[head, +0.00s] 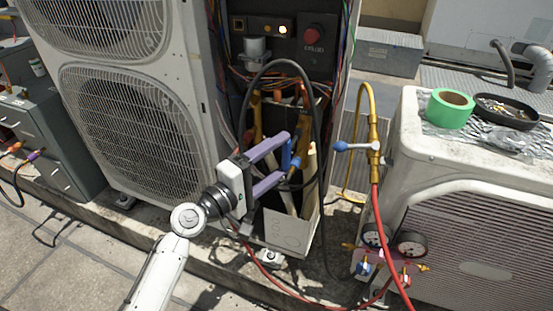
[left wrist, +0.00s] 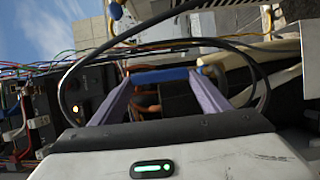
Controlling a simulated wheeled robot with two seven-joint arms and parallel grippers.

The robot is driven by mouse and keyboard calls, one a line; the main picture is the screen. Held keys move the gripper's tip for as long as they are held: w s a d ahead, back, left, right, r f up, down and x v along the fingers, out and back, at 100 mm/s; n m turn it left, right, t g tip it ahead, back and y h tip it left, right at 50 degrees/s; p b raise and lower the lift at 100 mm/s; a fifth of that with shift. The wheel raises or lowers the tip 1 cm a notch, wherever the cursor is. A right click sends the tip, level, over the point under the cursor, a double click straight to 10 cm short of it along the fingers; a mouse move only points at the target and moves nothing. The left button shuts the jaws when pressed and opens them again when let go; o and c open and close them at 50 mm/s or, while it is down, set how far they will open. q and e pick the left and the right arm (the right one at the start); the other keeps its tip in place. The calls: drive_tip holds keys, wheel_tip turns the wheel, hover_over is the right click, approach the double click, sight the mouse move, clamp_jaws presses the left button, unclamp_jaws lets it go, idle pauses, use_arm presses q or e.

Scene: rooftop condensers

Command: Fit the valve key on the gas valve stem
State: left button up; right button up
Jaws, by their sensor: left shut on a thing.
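My left gripper (head: 287,156) reaches into the open service bay of the tall condenser, its two purple fingers closed on a blue piece (head: 287,155), which I take for the valve key. In the left wrist view the same blue bar (left wrist: 160,76) spans the gap between the fingertips. The rest of the key is hard to make out. Copper and brass pipework (head: 257,125) shows behind the fingers. I cannot tell which part is the gas valve stem, or whether the key touches it. My right gripper is not in view.
A black cable (head: 268,72) loops around the bay opening, close to my gripper. To the right hang a yellow hose (head: 362,100) with a blue-handled valve (head: 352,146), and a gauge manifold (head: 390,250). Green tape (head: 448,108) and a black dish (head: 505,110) sit on the right unit.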

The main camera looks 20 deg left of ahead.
use_arm(q)
drive_tip(key=shift+w, duration=0.25)
drive_tip(key=o, duration=1.2)
drive_tip(key=v, duration=0.9)
drive_tip(key=s+d+f+m+g+y, duration=0.2)
drive_tip(key=s+d+f+m+g, duration=0.15)
drive_tip(key=s+f+m, duration=0.5)
drive_tip(key=s+d+f+m+g+y, duration=0.2)
drive_tip(key=s+d+f+m+g, duration=0.3)
drive_tip(key=s+f, duration=0.65)
wheel_tip(320, 180, up, 10)
drive_tip(key=a+m+p, duration=0.2)
drive_tip(key=a+p, duration=0.1)
drive_tip(key=p, duration=1.3)
drive_tip(key=shift+f+t+y, duration=0.2)
drive_tip(key=shift+t+y, duration=0.15)
drive_tip(key=shift+y, duration=0.05)
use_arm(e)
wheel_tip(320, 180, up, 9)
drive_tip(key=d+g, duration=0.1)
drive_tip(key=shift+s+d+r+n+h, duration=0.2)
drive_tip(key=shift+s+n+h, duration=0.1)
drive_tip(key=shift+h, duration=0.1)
